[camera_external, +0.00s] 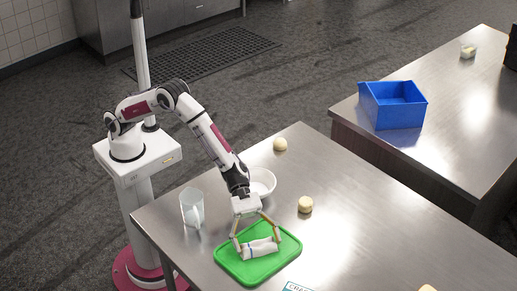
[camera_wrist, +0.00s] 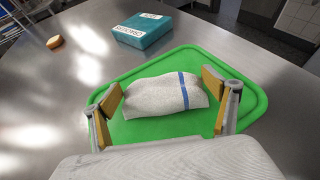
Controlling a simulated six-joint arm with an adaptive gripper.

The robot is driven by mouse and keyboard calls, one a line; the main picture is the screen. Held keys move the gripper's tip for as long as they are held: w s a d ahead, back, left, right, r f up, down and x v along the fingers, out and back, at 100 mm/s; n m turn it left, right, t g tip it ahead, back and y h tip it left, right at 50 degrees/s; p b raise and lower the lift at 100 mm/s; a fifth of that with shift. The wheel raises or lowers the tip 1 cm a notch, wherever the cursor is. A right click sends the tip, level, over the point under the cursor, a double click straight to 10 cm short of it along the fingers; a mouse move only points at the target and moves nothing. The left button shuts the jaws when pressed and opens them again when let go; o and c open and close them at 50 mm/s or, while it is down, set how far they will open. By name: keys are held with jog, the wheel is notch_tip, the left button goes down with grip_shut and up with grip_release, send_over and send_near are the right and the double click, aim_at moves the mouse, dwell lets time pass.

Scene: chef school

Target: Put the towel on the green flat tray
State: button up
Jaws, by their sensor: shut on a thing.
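The towel (camera_external: 262,248) is a rolled white cloth with a blue stripe, also in the wrist view (camera_wrist: 150,97). It is over the middle of the green flat tray (camera_external: 258,271), lying on it or very close above it; I cannot tell which. The tray, with a raised rim, also shows in the wrist view (camera_wrist: 150,132). My gripper (camera_external: 257,241) points down over the tray, its fingers spread wide at the two ends of the towel and shut on it. The fingers also show in the wrist view (camera_wrist: 162,95).
A white bowl (camera_external: 263,181) stands behind my gripper, a clear pitcher (camera_external: 192,208) to its left. Round buns (camera_external: 305,205) lie to the right and farther back (camera_external: 280,145). A teal box (camera_wrist: 143,30) is near the tray. A blue bin (camera_external: 393,105) stands on another table.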

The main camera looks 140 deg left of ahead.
jog(key=shift+f, duration=0.1)
jog(key=o, duration=1)
jog(key=shift+o, duration=0.2)
jog(key=shift+s+a+r, duration=0.2)
jog(key=shift+s+r, duration=0.15)
jog(key=shift+s, duration=0.05)
jog(key=shift+v, duration=5.55)
jog(key=shift+f, duration=0.1)
